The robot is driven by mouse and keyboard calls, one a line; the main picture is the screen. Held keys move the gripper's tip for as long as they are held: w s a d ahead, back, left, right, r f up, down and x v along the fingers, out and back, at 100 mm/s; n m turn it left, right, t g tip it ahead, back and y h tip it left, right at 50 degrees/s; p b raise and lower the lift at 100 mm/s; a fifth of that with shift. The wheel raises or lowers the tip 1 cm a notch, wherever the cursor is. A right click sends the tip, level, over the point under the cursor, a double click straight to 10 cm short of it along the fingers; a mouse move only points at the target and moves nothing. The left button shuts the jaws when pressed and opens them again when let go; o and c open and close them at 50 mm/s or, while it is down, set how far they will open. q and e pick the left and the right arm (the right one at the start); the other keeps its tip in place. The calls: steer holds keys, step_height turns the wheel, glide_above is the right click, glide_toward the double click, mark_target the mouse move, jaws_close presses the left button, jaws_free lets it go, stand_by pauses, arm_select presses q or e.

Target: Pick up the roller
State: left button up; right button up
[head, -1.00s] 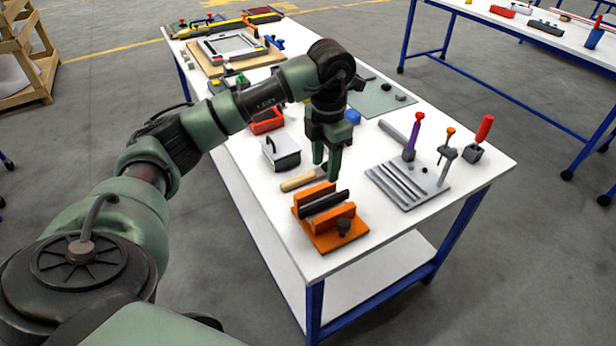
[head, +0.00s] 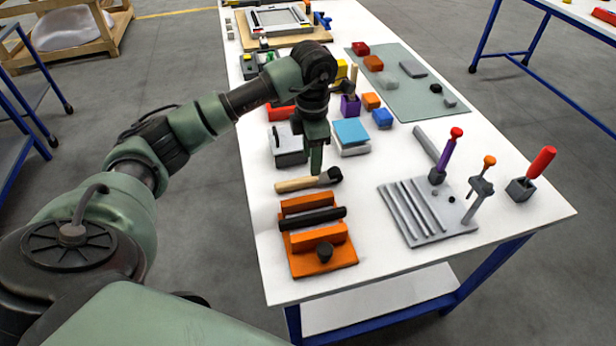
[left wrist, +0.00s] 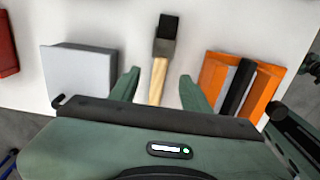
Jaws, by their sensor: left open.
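The roller (head: 297,184) lies on the white table, with a light wooden handle and a dark head at its right end. In the left wrist view the roller (left wrist: 164,52) lies lengthwise, its dark head away from the gripper and its handle in line with the gap between the fingers. My left gripper (head: 316,160) points down just above the roller, open and empty. Its two green fingers (left wrist: 158,92) stand apart on either side of the handle in the wrist view. I cannot tell the exact height above the table. My right gripper is not in view.
An orange fixture (head: 330,261) holding a black bar sits close in front of the roller. A grey box (head: 289,158) stands just behind it. A grey grooved plate (head: 425,226) and upright coloured-handled tools are to the right. Bare table lies between the fixture and plate.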

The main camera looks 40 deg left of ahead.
mark_target(308, 178)
arm_select(q)
steer(key=f, duration=0.1)
steer(key=s+f+p, duration=0.1)
steer(key=f, duration=0.1)
steer(key=shift+a, duration=0.2)
step_height(308, 178, down, 3)
steer(key=shift+w+f+p, duration=0.1)
steer(key=shift+w+p, duration=0.05)
steer(key=shift+p, duration=0.4)
steer(key=shift+c, duration=0.4)
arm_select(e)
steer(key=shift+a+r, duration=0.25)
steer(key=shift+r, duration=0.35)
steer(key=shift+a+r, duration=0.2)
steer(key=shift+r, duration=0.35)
arm_select(q)
jaws_close()
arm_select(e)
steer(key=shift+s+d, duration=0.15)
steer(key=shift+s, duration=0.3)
